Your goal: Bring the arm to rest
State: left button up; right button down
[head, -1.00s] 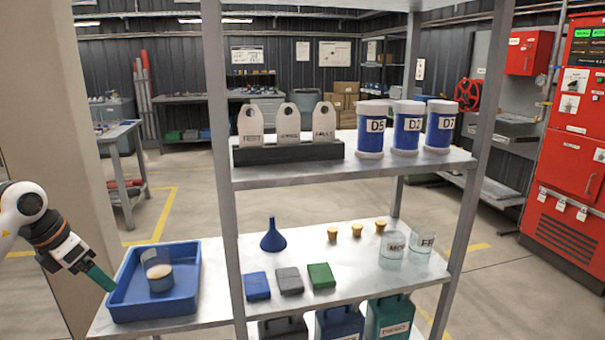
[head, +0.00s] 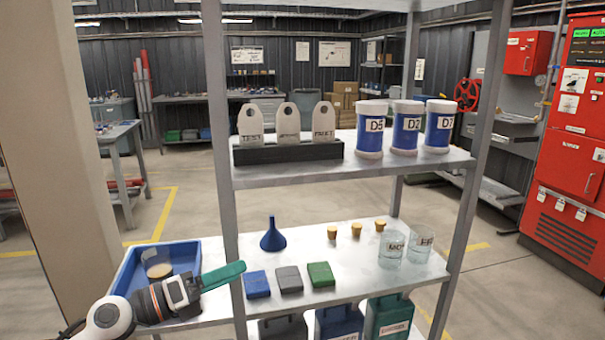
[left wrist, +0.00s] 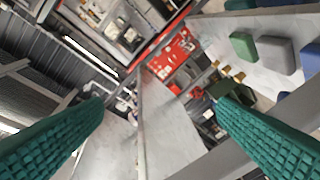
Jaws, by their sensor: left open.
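My left gripper (head: 222,276) has green fingers and points right, in front of the shelf's left post in the head view. In the left wrist view its two green fingers (left wrist: 160,125) stand wide apart with nothing held between them. The left arm comes in from the bottom left and hides part of a blue tray (head: 130,262). My right gripper is in neither view.
A metal shelf post (head: 222,160) stands close behind the gripper. Blue, grey and green blocks (head: 289,279), a blue funnel (head: 273,236), yellow stoppers (head: 357,230) and glass beakers (head: 391,249) stand on the lower shelf. Labelled jars (head: 407,128) and tags (head: 284,124) stand above.

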pick_arm(q)
jog(key=s+a+f+n+t+y, duration=0.1)
jog(key=s+a+f+n+y, duration=0.4)
jog(key=n, duration=0.6)
jog(key=s+a+f+n+t+y, duration=0.2)
jog(key=f+n+y, duration=0.5)
jog(key=n, duration=0.4)
jog(key=s+a+f+n+t+y, duration=0.1)
jog(key=s+a+f+n+y, duration=0.25)
jog(key=f+n+y, duration=0.45)
jog(key=s+d+f+n+g+h, duration=0.25)
jog(key=s+f+g, duration=0.2)
jog(key=s, duration=0.55)
jog(key=s+d+f+n+g+h, duration=0.15)
jog(key=s+f+n+g, duration=0.35)
jog(key=s, duration=0.6)
notch_tip(320, 180, down, 20)
jog(key=m+g+p, duration=0.1)
jog(key=g+p, duration=0.1)
jog(key=p, duration=0.1)
jog(key=s+a+f+g+p, duration=0.1)
jog(key=s+a+f+p, duration=0.2)
jog(key=s+f, duration=1.1)
jog(key=s, duration=0.3)
jog(key=shift+a+f+p, duration=0.15)
jog(key=shift+f+p, duration=0.15)
